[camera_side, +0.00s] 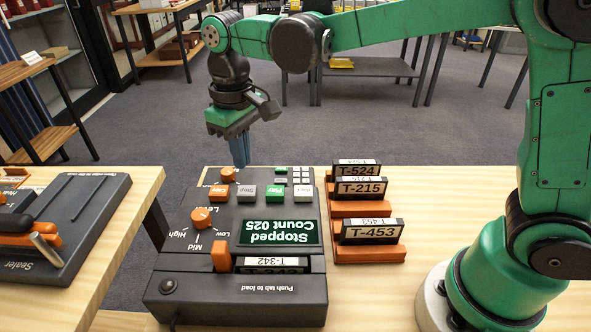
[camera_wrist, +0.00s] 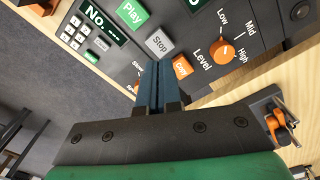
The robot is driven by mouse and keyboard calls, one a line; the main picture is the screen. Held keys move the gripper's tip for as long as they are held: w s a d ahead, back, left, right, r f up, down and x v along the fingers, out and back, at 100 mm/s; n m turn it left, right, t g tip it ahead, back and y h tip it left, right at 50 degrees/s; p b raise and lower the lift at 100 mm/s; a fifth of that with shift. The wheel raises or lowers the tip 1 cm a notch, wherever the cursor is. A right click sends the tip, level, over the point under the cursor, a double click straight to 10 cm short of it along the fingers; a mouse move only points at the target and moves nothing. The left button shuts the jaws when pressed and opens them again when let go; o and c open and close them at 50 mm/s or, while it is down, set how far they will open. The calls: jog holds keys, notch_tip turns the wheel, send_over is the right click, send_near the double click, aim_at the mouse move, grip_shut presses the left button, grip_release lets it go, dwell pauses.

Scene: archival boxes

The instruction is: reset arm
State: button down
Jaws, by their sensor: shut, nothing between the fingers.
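My gripper (camera_side: 240,163) is shut and empty, its blue fingers pointing down above the far edge of the dark grey tape machine (camera_side: 175,262). In the wrist view the shut fingers (camera_wrist: 157,72) appear in front of the machine's panel, near the grey Stop button (camera_wrist: 159,42) and an orange button (camera_wrist: 182,66). Whether the fingertips touch the machine cannot be told. The machine's green display (camera_side: 280,232) reads "Stopped" and "Count 025". A cassette labelled T-342 (camera_side: 270,263) sits in the slot at the machine's front, beside an orange tab (camera_side: 220,257).
Cassettes T-453 (camera_side: 371,231), T-215 (camera_side: 360,189) and T-524 (camera_side: 356,167) stand in orange holders right of the machine. A dark sealer (camera_side: 75,225) lies on a separate table at left. Bare wood table (camera_side: 375,290) shows at front right. Shelves and tables stand behind.

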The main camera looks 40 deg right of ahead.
jog(key=shift+r, duration=1.3)
jog(key=s+d+f+m+t, duration=0.2)
jog(key=s+d+m+t, duration=0.1)
jog(key=s+d+t, duration=0.4)
jog(key=shift+s+d+f, duration=0.15)
jog(key=shift+s+d, duration=1.1)
jog(key=shift+d, duration=0.25)
